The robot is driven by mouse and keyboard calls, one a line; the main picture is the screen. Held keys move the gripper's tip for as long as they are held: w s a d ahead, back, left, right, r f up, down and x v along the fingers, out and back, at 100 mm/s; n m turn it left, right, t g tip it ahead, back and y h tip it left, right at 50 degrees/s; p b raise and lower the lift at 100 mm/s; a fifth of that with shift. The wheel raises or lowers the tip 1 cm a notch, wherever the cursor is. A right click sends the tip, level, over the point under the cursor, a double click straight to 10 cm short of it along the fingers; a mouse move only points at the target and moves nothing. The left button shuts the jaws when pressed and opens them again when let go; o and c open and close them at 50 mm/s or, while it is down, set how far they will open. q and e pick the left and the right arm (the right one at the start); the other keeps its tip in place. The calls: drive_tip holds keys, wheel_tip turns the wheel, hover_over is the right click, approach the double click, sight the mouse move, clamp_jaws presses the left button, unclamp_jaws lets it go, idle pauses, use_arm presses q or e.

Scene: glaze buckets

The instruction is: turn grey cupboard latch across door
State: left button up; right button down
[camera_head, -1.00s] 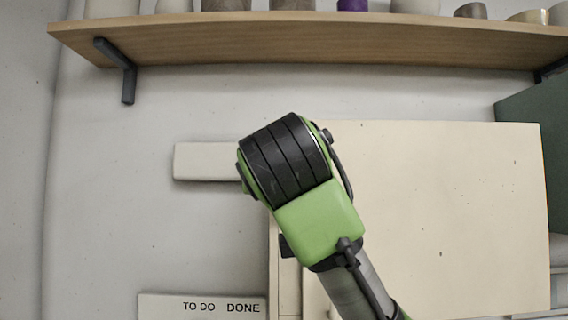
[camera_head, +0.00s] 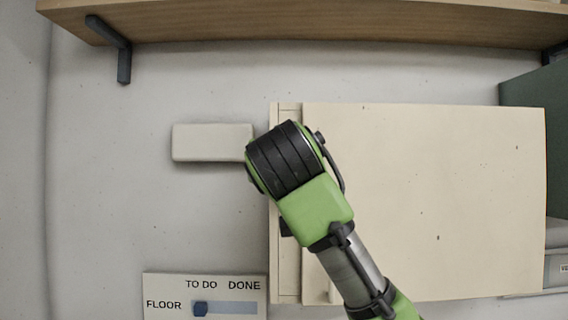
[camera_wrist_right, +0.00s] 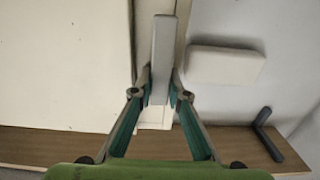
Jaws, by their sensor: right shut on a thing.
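The cream cupboard door (camera_head: 430,200) fills the right half of the head view. It also shows on the left of the upside-down wrist view (camera_wrist_right: 65,60). In the wrist view the grey latch (camera_wrist_right: 164,50) is a long bar on the narrow cupboard frame. It runs alongside the door's edge and does not cross the door. My right gripper (camera_wrist_right: 162,82) is shut on the latch, one finger on each side near its lower end in that view. In the head view my right arm hides the latch and this gripper. My left gripper is not in view.
A pale block (camera_head: 212,143) is on the wall left of the cupboard. A wooden shelf (camera_head: 300,22) on a dark bracket (camera_head: 122,50) runs above. A dark green cabinet (camera_head: 535,95) stands far right.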

drive_tip(key=shift+d+f+m+b, duration=0.1)
drive_tip(key=shift+f+m+b, duration=0.05)
drive_tip(key=shift+m+b, duration=0.4)
drive_tip(key=c, duration=2.2)
unclamp_jaws()
drive_tip(key=shift+s+r, duration=0.1)
drive_tip(key=shift+r, duration=0.1)
drive_tip(key=s, duration=1.2)
